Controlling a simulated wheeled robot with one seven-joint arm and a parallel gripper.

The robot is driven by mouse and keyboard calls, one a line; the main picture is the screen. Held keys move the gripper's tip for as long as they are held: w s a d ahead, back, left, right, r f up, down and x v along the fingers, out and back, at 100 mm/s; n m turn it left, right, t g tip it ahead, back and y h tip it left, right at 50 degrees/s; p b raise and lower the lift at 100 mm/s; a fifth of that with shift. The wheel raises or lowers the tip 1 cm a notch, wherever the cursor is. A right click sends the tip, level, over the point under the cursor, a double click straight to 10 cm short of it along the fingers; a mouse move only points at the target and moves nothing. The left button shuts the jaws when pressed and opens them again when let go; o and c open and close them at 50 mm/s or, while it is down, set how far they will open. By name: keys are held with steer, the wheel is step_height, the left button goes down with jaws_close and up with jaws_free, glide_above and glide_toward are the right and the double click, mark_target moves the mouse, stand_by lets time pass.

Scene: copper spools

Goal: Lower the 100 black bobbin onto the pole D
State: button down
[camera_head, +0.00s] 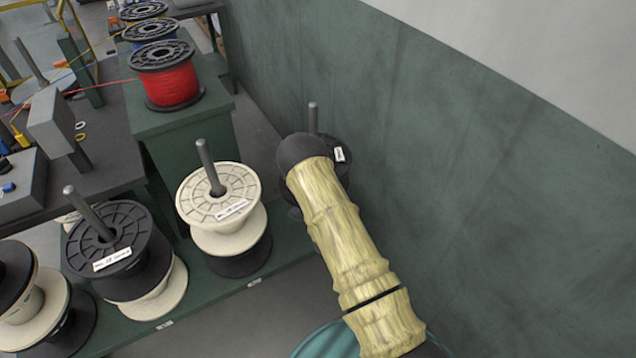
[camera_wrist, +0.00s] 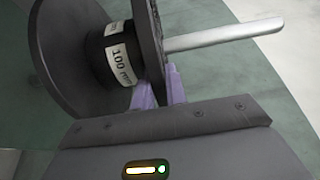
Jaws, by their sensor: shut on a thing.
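The black bobbin (camera_wrist: 122,62) with a white "100" label on its dark core fills the left of the wrist view. Its outer flange lies between the two purple fingers of my gripper (camera_wrist: 160,88), which is shut on it. A grey pole (camera_wrist: 225,36) sticks out past that flange, so the bobbin appears to be around it. In the head view the pole's top (camera_head: 313,117) rises above the black bobbin (camera_head: 343,165), which is partly hidden by my arm. The pole's lower part and the bobbin's underside are hidden. The pole's letter does not show.
To the left stand a pole with a white spool (camera_head: 222,192) over a black one, and a pole with a black spool (camera_head: 105,240) over a white one. A red spool (camera_head: 168,75) sits on a green stand behind. A green wall (camera_head: 480,170) is close on the right.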

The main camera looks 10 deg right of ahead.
step_height(320, 180, down, 17)
steer(key=b, duration=1.2)
steer(key=shift+r, duration=0.2)
steer(key=shift+f+b, duration=0.35)
steer(key=shift+b, duration=0.15)
stand_by(0.5)
steer(key=c, duration=1.3)
jaws_free()
steer(key=shift+c, duration=0.2)
steer(key=shift+s, duration=0.1)
steer(key=shift+f, duration=0.15)
steer(key=shift+s, duration=0.1)
